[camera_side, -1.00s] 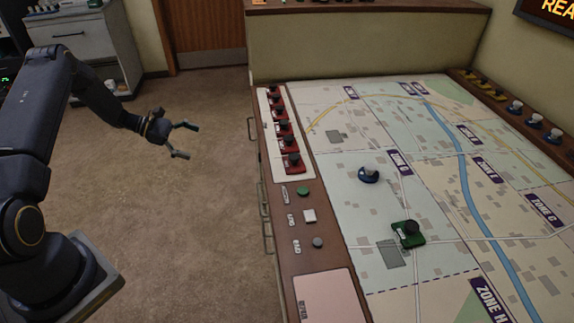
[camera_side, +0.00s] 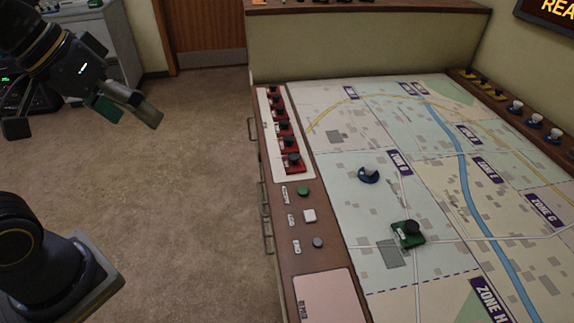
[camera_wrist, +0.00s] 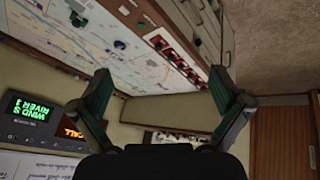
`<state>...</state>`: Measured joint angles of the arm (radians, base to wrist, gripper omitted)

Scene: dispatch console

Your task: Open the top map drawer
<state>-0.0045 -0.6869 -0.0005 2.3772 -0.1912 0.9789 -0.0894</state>
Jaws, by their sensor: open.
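The map drawers are in the left side of the map console. In the side view they are seen steeply from above, and only their handles show, one at the far end (camera_side: 252,130) and others nearer (camera_side: 267,236). In the wrist view the drawer fronts (camera_wrist: 208,22) show at the upper right, tilted. I cannot tell which handle is the top drawer's; no drawer visibly stands out. My gripper (camera_side: 130,112) is open and empty, high at the upper left of the side view, well apart from the drawers. Its spread fingers also show in the wrist view (camera_wrist: 160,78).
The console top holds a map (camera_side: 350,200), red blocks with black knobs (camera_side: 284,130), a blue piece (camera_side: 368,175) and a green piece (camera_side: 408,233). A grey cabinet (camera_side: 118,50) stands behind my arm. Open carpet (camera_side: 190,190) lies between my base and the console.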

